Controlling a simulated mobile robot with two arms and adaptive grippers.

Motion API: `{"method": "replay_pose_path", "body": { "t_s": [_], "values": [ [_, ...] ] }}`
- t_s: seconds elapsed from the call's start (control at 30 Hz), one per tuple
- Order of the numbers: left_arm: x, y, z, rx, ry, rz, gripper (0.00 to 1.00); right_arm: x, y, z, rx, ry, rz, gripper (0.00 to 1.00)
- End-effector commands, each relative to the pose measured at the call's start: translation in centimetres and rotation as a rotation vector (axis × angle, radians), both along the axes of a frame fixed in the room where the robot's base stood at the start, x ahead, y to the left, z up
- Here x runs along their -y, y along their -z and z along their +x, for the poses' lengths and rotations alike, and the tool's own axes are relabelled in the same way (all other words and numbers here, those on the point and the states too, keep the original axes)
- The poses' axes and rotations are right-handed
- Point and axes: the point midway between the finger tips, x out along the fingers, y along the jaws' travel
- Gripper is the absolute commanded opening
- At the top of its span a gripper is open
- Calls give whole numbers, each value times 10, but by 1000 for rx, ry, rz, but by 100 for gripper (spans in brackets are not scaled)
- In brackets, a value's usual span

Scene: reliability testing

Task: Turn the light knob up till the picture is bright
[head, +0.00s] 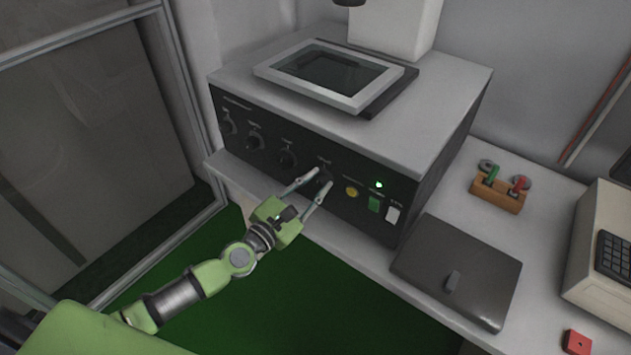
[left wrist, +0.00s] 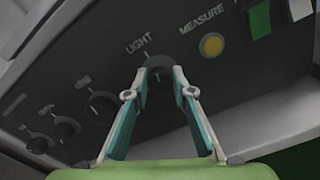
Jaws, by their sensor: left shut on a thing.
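The light knob (head: 321,177) is a dark round knob on the black front panel of a grey instrument. In the left wrist view, the light knob (left wrist: 158,69) sits under the label "LIGHT". My left gripper (head: 317,180) reaches the panel from the front with one finger on each side of the knob. In the left wrist view my left gripper (left wrist: 160,84) is shut on the knob, and its fingers hide part of it. The picture screen (head: 333,75) on top of the instrument is dark grey. My right gripper is not in view.
Several other black knobs (head: 287,159) line the panel to the left. A yellow button (head: 351,192), a lit green lamp (head: 379,184), a green switch (head: 374,204) and a white switch (head: 393,215) are to the right. A dark flat case (head: 456,268) lies on the bench.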

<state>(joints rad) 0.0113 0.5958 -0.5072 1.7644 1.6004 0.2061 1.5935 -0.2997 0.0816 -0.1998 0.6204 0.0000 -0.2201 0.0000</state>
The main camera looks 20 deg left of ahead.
Motion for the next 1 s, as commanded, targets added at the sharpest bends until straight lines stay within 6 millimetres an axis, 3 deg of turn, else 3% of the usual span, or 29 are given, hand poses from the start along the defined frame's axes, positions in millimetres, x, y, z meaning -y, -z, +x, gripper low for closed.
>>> {"method": "replay_pose_path", "body": {
  "t_s": [1.0],
  "values": [
    [2,1,-1,330,1,910,2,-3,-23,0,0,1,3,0]
  ]
}}
